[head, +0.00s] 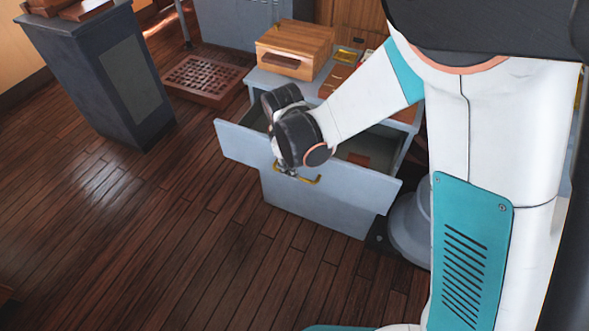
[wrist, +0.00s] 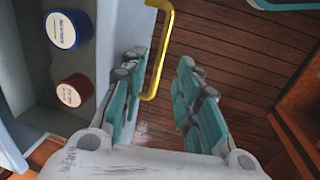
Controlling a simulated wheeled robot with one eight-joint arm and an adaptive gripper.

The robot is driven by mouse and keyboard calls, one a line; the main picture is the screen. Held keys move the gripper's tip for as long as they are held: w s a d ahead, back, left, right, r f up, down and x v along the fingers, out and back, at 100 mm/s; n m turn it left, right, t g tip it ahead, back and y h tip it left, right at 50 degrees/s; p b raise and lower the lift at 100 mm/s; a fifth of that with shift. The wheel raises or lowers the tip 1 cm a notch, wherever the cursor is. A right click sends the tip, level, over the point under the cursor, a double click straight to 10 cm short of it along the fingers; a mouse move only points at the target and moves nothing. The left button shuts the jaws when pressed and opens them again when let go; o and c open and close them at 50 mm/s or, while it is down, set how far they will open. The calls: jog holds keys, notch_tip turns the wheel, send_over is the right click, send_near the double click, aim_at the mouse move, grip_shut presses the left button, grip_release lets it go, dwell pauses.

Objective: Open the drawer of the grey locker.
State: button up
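The grey locker (head: 318,200) stands right of centre in the head view. Its drawer (head: 238,143) is pulled well out, with its inside showing. A brass bar handle (head: 308,181) is on the drawer front; it also shows in the wrist view (wrist: 161,60). My gripper (head: 283,170) is at the handle, partly hidden by my wrist in the head view. In the wrist view my gripper (wrist: 160,64) has its fingers apart, with the handle between them, nearer the left finger. I see a gap between the handle and the right finger.
A blue container (wrist: 68,30) and a red one (wrist: 73,93) are inside the drawer. A wooden box (head: 294,50) sits on the locker top. A dark pedestal (head: 95,75) and a brown grating (head: 205,79) stand to the left. The wooden floor (head: 150,250) before the drawer is clear.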

notch_tip(320, 180, up, 7)
jog(key=s, duration=0.1)
jog(key=shift+s+a, duration=0.15)
jog(key=shift+a, duration=0.1)
dwell(0.3)
